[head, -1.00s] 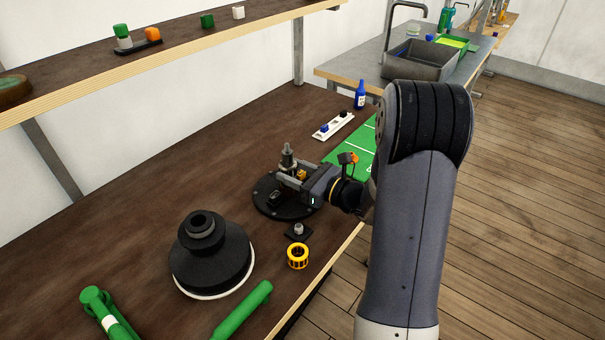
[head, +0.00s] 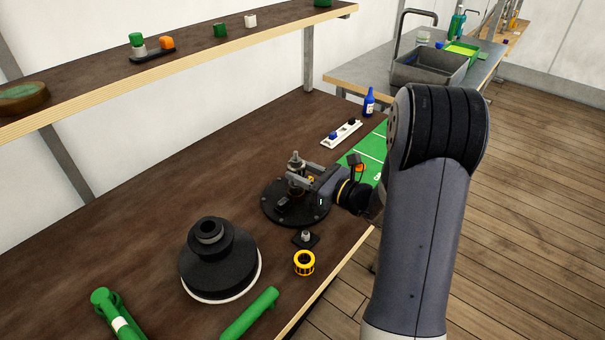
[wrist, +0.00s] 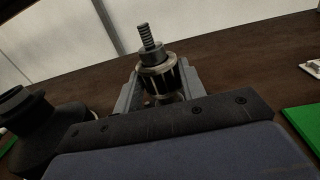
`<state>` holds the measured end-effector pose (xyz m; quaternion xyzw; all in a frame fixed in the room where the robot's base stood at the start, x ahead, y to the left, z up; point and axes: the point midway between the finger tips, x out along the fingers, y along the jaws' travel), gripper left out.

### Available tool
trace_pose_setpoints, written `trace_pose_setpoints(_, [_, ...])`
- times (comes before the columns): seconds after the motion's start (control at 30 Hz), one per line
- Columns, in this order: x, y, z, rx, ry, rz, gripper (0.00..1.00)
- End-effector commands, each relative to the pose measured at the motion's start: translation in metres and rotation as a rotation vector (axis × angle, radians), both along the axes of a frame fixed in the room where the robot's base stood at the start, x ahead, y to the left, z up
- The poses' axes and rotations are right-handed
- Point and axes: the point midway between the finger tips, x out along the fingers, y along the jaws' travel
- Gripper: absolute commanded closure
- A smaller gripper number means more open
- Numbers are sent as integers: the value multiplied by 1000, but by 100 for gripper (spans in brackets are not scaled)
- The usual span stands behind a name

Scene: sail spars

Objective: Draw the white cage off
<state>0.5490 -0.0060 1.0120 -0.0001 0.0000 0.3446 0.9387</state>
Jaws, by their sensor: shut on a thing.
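A threaded spindle (wrist: 150,36) stands upright on a round black base (head: 278,214) on the bench. The cage (wrist: 158,76) sits around the spindle, between my fingers; it looks pale with dark parts in the wrist view. My gripper (head: 298,173) reaches in from the right above the base. Its two grey fingers (wrist: 159,84) are shut on the cage from both sides. The cage's lower part is hidden behind the gripper body in the wrist view, so I cannot tell whether it touches anything below.
A yellow cage (head: 304,263) and a small black stand (head: 306,239) with a grey stud sit near the front edge. A black stepped cone (head: 217,262) and green parts (head: 250,314) lie left. A white strip (head: 341,134) and blue bottle (head: 369,102) stand behind.

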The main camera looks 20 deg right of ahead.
Motion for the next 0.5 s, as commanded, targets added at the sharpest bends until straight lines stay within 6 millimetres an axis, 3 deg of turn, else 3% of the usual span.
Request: trace_pose_setpoints(0.5, [0,0,28,0,0,0,87])
